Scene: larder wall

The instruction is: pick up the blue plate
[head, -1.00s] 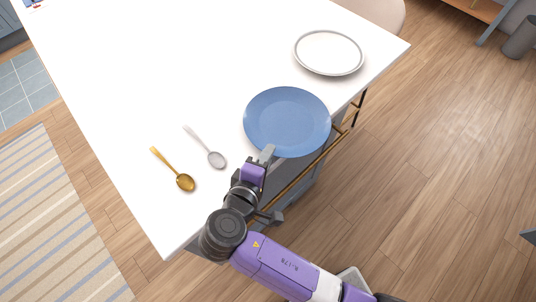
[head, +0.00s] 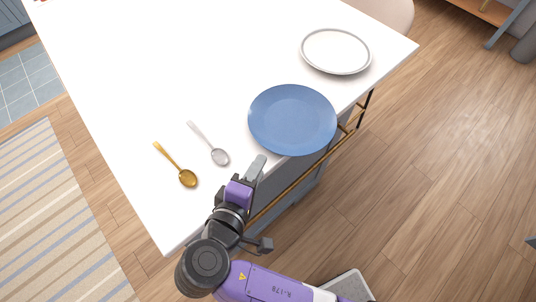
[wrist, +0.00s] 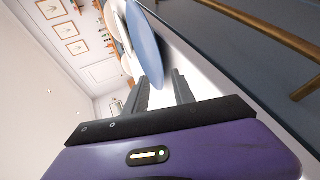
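The blue plate (head: 292,119) lies on the white table near its right edge, its rim reaching past the edge. In the wrist view the plate (wrist: 146,42) shows nearly edge-on, its near rim appearing between the tips of my two fingers. My gripper (head: 257,166) is at the table edge, just below and left of the plate in the head view. A small gap shows there between fingertip and rim. In the wrist view the fingers of my gripper (wrist: 161,82) stand apart with nothing clamped.
A white plate (head: 336,51) with a grey rim lies beyond the blue one on the white table (head: 150,60). A silver spoon (head: 219,156) and a gold spoon (head: 187,178) lie to the left. A brass rail (wrist: 255,25) runs below the table edge.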

